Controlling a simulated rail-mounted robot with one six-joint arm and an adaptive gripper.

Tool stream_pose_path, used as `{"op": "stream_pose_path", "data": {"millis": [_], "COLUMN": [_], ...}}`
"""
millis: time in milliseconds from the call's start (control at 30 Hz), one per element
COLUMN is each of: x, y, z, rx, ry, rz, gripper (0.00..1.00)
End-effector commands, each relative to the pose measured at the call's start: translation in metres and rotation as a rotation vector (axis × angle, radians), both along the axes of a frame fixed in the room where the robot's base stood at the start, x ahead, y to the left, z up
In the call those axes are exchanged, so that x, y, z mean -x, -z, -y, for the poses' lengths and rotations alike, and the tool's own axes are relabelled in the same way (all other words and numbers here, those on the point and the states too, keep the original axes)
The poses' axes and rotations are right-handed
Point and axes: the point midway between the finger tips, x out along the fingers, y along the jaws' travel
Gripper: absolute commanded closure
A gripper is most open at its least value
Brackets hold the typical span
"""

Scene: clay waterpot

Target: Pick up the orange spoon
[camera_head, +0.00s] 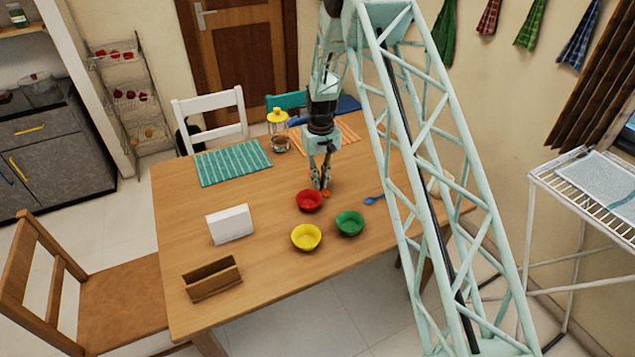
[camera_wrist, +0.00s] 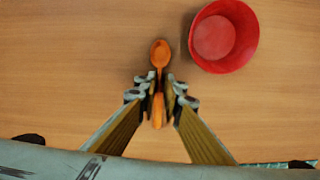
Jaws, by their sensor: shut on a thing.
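The orange spoon (camera_wrist: 160,54) is between the fingers of my gripper (camera_wrist: 160,88) in the wrist view. Its bowl points to the top of the picture and its handle runs down past the fingertips. My gripper is shut on the spoon, close over the wooden table. In the head view, my gripper (camera_head: 321,186) points down just behind the red bowl, and a bit of the orange spoon (camera_head: 326,193) shows beside its tips. I cannot tell whether the spoon touches the table.
A red bowl (camera_wrist: 224,36) stands close to the right of the spoon. In the head view, a yellow bowl (camera_head: 306,237), a green bowl (camera_head: 350,223) and a blue spoon (camera_head: 373,199) lie nearby. A white box (camera_head: 230,224) and a brown holder (camera_head: 212,279) stand on the left.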

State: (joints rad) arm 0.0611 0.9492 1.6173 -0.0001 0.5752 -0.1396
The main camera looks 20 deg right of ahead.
Motion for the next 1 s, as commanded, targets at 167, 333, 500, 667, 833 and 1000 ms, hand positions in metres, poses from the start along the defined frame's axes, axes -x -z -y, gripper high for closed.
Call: {"op": "stream_pose_path", "data": {"millis": [167,333,500,667,833,1000], "x": [0.0,0.0,0.0,-0.001,-0.001,-0.001], "y": [0.0,-0.001,-0.006,-0.02,-0.042,-0.066], "z": [0.0,0.0,0.0,0.0,0.0,0.0], "rx": [0.0,0.0,0.0,0.0,0.0,0.0], "ry": [0.0,0.0,0.0,0.0,0.0,0.0], "rz": [0.0,0.0,0.001,0.002,0.002,0.001], "gripper": [1.0,1.0,1.0,1.0,1.0,1.0]}}
